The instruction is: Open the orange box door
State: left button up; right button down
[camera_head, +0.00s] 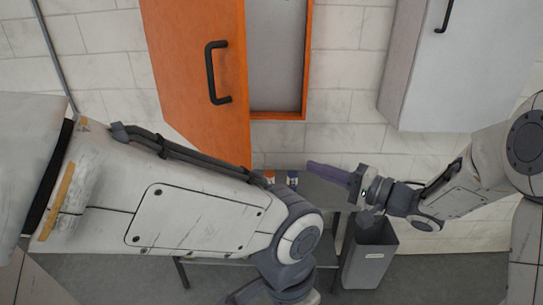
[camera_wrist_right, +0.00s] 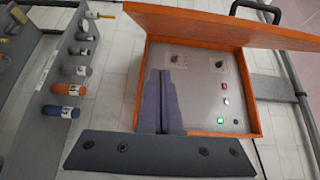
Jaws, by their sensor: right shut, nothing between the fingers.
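The orange box (camera_head: 308,60) is on the wall at the top of the head view. Its orange door (camera_head: 190,60), with a black handle (camera_head: 212,72), is swung out to the left, and part of the grey interior shows. In the right wrist view the box (camera_wrist_right: 255,100) shows with its door (camera_wrist_right: 220,25) standing open, and a panel with dials and lit buttons inside. My right gripper (camera_head: 312,166) is below the box, apart from the door. Its purple-grey fingers (camera_wrist_right: 161,75) are shut and empty. My left arm crosses the foreground; its fingers are outside the picture.
A grey table (camera_head: 318,190) with small bottles (camera_head: 292,179) stands below the box. A grey bin (camera_head: 370,262) is at its right. A grey wall cabinet (camera_head: 450,80) hangs at the upper right. White tiled wall lies between the box and the cabinet.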

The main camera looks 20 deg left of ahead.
jog(key=a+p, duration=0.3)
jog(key=a, duration=0.9)
jog(key=shift+s+a+g+p, duration=0.3)
jog(key=shift+p, duration=0.1)
